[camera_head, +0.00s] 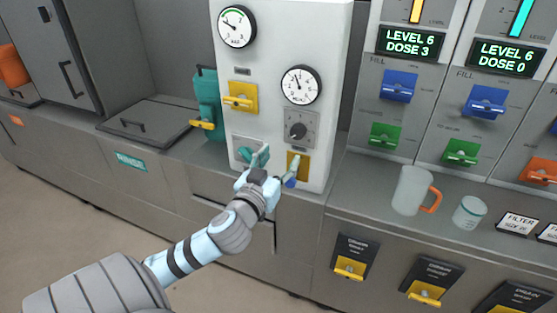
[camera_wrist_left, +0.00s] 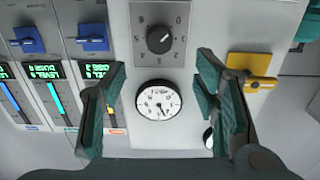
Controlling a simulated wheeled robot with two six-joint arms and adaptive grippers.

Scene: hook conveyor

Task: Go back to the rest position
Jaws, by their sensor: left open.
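My left gripper (camera_head: 272,167) is in front of the lower part of the white panel (camera_head: 333,110), with its fingers spread and nothing between them. In the left wrist view the two green-padded fingers (camera_wrist_left: 160,75) stand wide apart. Between and beyond them, upside down, are the black knob (camera_wrist_left: 159,39) and the round gauge (camera_wrist_left: 158,101). The gripper hides part of the panel's lower controls in the head view. I cannot tell whether a fingertip touches the panel. My right gripper is not in view.
The panel carries two gauges (camera_head: 237,27) and a yellow lever (camera_head: 241,98). Dispensers with blue levers (camera_head: 398,86) stand at right. A mug with an orange handle (camera_head: 411,190) and a beaker (camera_head: 469,212) stand on the counter. Open floor lies at lower left.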

